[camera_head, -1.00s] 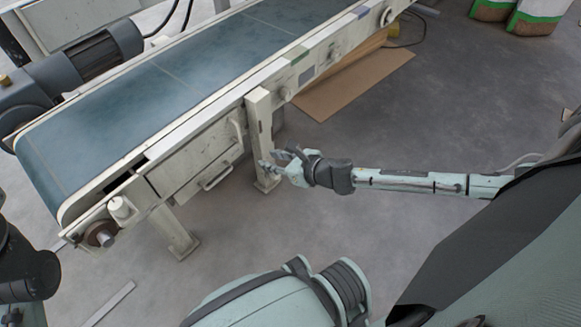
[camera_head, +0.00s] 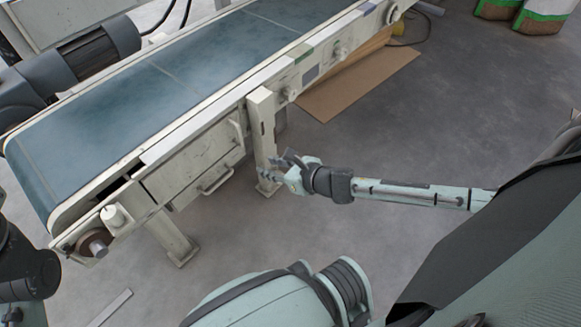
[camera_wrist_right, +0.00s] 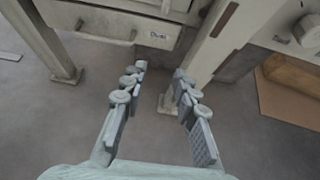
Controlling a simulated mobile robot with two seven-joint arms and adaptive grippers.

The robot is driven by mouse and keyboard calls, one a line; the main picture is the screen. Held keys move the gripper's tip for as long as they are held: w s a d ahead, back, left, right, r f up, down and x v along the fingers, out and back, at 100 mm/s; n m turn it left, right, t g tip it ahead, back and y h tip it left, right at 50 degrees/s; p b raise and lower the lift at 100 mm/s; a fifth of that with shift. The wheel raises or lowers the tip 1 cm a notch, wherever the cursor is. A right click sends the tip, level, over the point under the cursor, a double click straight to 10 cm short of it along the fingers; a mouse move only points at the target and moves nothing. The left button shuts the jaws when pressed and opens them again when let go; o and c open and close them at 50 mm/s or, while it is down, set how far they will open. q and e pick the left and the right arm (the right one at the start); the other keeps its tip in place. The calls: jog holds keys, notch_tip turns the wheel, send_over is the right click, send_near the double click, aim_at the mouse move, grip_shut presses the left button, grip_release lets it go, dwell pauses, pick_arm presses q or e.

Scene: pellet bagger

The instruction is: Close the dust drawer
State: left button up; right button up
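The dust drawer (camera_head: 192,167) is under the near side of the conveyor, a pale worn box front with a bar handle (camera_head: 216,182) low on it. In the right wrist view the drawer front (camera_wrist_right: 152,32) and its handle show at the top left, beyond my fingers. How far the drawer stands out is hard to tell. My right gripper (camera_head: 277,166) is to the right of the drawer, near the conveyor leg. In the right wrist view my right gripper (camera_wrist_right: 158,82) is open with nothing between its fingers. My left gripper is not in view.
The conveyor leg (camera_head: 262,135) stands just right of the drawer, close to my right gripper. Another leg (camera_head: 172,237) stands at left. A cardboard sheet (camera_head: 358,85) lies behind on the floor.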

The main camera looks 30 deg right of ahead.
jog(key=p+v, duration=0.1)
jog(key=v, duration=0.6)
jog(key=shift+s+r, duration=0.2)
jog(key=shift+d, duration=0.1)
